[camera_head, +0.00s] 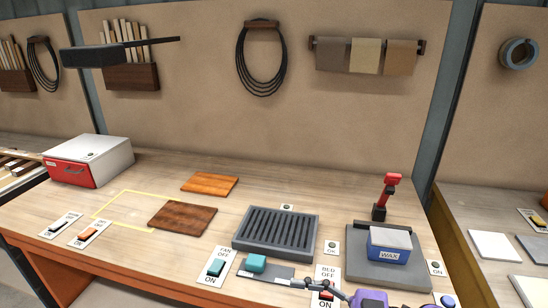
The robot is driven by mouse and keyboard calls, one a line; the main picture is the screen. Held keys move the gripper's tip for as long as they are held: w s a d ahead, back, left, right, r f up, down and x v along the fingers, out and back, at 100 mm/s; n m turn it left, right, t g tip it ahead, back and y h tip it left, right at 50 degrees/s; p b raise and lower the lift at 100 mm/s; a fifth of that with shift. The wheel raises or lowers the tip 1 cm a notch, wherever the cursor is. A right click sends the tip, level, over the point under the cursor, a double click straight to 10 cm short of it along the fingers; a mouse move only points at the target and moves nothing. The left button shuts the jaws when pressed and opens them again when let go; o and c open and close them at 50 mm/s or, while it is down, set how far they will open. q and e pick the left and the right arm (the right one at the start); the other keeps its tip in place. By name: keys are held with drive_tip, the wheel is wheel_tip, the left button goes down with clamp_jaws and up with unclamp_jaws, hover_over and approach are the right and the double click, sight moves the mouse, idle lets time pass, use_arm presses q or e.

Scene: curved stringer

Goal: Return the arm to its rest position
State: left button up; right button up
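An arm of mine shows only in part at the bottom edge, right of centre, with grey and purple parts. It comes in from the lower right, so I take it as my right arm. Its dark, slim gripper (312,285) points left, low over the front of the workbench (140,266), beside the BLO OFF/ON plate (328,272). The gripper is small and partly cut off from clear sight, so its opening cannot be told. I see nothing held in it. My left gripper is not in view.
Two brown boards (182,218) (209,184) and a red-fronted white box (88,161) lie left.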

drive_tip(key=s+d+f+m+t+h+p, duration=0.2)
drive_tip(key=d+f+m+t+h, duration=0.95)
drive_tip(key=m, duration=0.25)
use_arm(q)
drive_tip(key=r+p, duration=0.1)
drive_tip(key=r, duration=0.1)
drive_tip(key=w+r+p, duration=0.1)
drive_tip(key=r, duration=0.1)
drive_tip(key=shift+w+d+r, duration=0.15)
use_arm(e)
drive_tip(key=s+d+f+m+g+h, duration=0.3)
drive_tip(key=s+f+g+h, duration=0.2)
drive_tip(key=s+f, duration=1.1)
drive_tip(key=s+g, duration=0.1)
drive_tip(key=s, duration=0.2)
drive_tip(key=shift+s+d+f+h, duration=0.2)
drive_tip(key=shift+d+h, duration=0.1)
drive_tip(key=shift+h, duration=0.05)
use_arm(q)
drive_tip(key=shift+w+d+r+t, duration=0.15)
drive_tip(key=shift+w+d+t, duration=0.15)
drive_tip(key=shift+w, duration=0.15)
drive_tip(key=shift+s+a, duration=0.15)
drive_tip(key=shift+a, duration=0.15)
